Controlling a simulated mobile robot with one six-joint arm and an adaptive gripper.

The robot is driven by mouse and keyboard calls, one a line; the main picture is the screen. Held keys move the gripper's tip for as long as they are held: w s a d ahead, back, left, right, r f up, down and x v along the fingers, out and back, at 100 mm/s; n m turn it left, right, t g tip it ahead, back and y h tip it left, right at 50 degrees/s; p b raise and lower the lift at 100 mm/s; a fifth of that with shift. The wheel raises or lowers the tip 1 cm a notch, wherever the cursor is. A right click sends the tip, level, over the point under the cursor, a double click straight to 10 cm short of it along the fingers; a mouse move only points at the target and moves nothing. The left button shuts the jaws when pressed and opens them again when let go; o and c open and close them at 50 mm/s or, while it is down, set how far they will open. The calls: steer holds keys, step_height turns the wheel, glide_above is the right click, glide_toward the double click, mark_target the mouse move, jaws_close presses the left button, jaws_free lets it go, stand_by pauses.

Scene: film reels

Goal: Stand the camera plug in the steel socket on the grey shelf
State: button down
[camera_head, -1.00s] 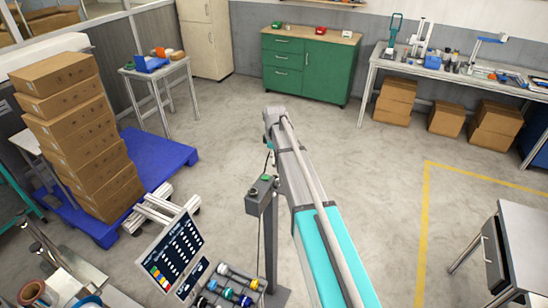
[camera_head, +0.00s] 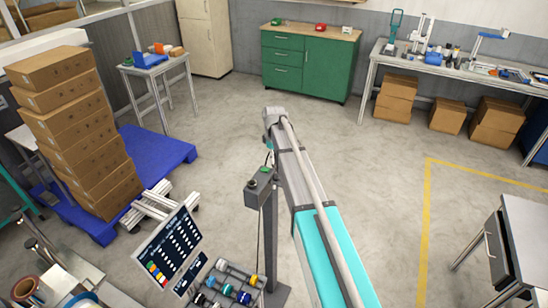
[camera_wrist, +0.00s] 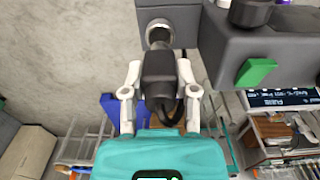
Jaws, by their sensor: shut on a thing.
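My gripper (camera_wrist: 158,78) is shut on the camera plug (camera_wrist: 159,72), a dark block with a cable curving from its lower right side. The plug's narrow end points up the wrist view to the steel socket (camera_wrist: 158,26), a bright ring on a grey block, the grey shelf (camera_wrist: 177,14). The plug's end meets or overlaps the ring; I cannot tell how far it is inside. In the head view, a small grey box on a post (camera_head: 261,184) stands beside my arm, which hides my gripper there.
A grey housing with a green button (camera_wrist: 256,72) and a dark knob (camera_wrist: 250,12) is close to the right of the plug. A dark sign panel (camera_head: 172,247) and a rack of coloured reels (camera_head: 230,288) stand below left. Open floor lies beyond.

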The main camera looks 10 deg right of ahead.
steer(key=shift+f, duration=0.1)
steer(key=shift+f+b, duration=1.85)
steer(key=shift+b, duration=0.1)
steer(key=shift+c, duration=1.5)
jaws_free()
steer(key=shift+r, duration=0.2)
